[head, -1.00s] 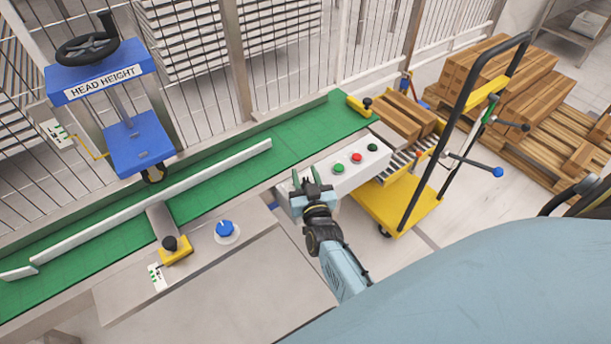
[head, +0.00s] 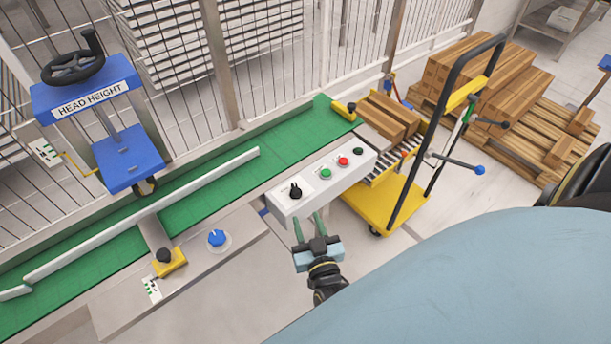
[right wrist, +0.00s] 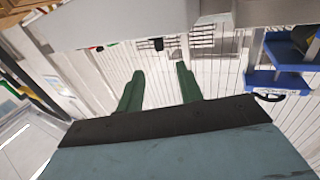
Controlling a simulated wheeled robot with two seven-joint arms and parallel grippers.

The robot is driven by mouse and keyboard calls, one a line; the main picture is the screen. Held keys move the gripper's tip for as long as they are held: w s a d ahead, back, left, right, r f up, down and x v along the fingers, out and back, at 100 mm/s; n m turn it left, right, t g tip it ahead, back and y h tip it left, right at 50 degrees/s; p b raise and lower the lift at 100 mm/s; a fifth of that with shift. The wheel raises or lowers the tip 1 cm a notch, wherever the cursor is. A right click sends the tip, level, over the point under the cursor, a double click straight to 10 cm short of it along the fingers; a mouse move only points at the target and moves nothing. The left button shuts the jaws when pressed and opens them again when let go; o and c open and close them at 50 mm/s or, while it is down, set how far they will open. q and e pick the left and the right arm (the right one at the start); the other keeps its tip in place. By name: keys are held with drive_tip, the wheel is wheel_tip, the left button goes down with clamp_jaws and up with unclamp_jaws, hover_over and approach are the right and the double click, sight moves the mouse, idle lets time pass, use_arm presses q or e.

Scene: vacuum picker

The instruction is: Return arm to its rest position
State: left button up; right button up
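My right gripper (head: 308,230) is in the head view, low and centre, just in front of the white control box (head: 318,180). Its two green fingers are apart with nothing between them. In the right wrist view the same gripper (right wrist: 160,88) also shows both fingers spread and empty, with fence bars beyond them. The control box carries a black knob (head: 295,191), a green button (head: 326,173), a red button (head: 343,161) and a dark button (head: 358,152). My left gripper is in neither view.
A green conveyor (head: 205,192) runs behind the control box. A blue head-height stand (head: 129,158) with a handwheel is at left. A blue knob (head: 216,237) sits on the grey ledge. A yellow cart (head: 378,207) stands right of the box, with pallets beyond. Floor shows below the gripper.

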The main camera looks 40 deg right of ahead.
idle(0.4)
drive_tip(key=s+a+f+n+g+y, duration=0.2)
drive_tip(key=s+a+f+g+y, duration=0.3)
drive_tip(key=f, duration=0.6)
drive_tip(key=s+f+n+g+y, duration=0.1)
drive_tip(key=s+f+n+g, duration=0.15)
drive_tip(key=s+f, duration=0.6)
drive_tip(key=s+d+f+g, duration=0.2)
drive_tip(key=s+f, duration=0.2)
drive_tip(key=s, duration=0.3)
drive_tip(key=s+d+f+n+g, duration=0.1)
drive_tip(key=s+d+f+g, duration=0.2)
drive_tip(key=s, duration=0.3)
drive_tip(key=s+d+f+n+g, duration=0.1)
drive_tip(key=s+d+f+g, duration=0.2)
drive_tip(key=s, duration=0.4)
drive_tip(key=shift+s+d+f+h, duration=0.2)
drive_tip(key=shift+s+f+h, duration=0.15)
drive_tip(key=shift+f, duration=0.45)
drive_tip(key=shift+g, duration=0.25)
